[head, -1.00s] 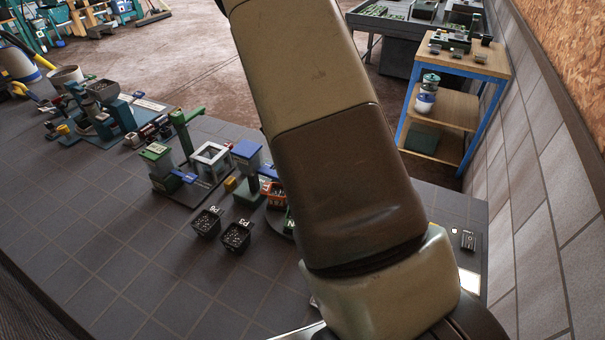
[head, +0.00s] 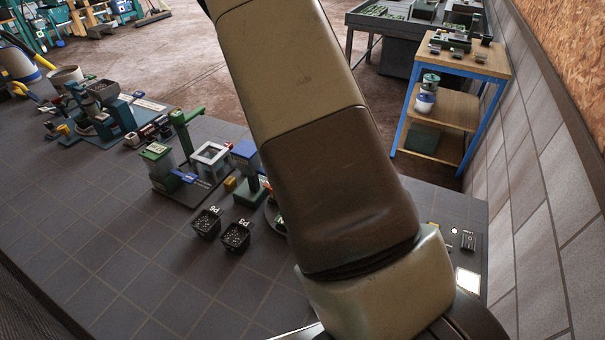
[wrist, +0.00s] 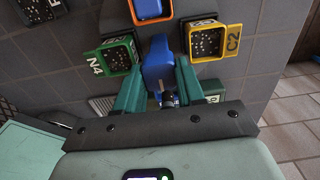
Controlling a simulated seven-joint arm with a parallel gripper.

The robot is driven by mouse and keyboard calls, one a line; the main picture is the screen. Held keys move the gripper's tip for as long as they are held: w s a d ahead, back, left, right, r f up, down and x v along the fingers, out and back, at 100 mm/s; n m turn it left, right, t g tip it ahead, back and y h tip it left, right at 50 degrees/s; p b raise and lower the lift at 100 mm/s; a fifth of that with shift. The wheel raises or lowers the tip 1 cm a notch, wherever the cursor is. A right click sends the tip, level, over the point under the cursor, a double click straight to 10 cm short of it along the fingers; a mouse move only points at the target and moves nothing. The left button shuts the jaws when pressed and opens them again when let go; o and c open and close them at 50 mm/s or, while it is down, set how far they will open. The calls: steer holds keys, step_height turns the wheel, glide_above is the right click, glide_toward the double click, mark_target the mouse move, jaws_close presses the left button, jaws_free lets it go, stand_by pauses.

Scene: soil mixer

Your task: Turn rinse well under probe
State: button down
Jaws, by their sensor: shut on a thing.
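In the wrist view my gripper (wrist: 160,86) has its two teal fingers on either side of a blue piece (wrist: 157,58) and is shut on it. A small dark fitting shows at the near end of this piece. Soil cups stand around it: a green one marked N4 (wrist: 112,60), a yellow one marked C2 (wrist: 208,41) and an orange one (wrist: 150,9) at the top. I cannot tell for sure which part is the rinse well or the probe. In the head view my arm hides the gripper and most of the cup ring.
Black cups P6 (head: 206,223) and P3 (head: 237,236) stand left of my arm. Near them are a blue-topped post (head: 245,155) and a green-topped unit (head: 157,155). A blue-framed shelf (head: 450,100) stands at the right. The tiled bench at lower left is clear.

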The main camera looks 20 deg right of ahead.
steer(key=c, duration=0.7)
jaws_free()
steer(key=shift+r, duration=0.1)
step_height(320, 180, up, 11)
steer(key=shift+f, duration=0.15)
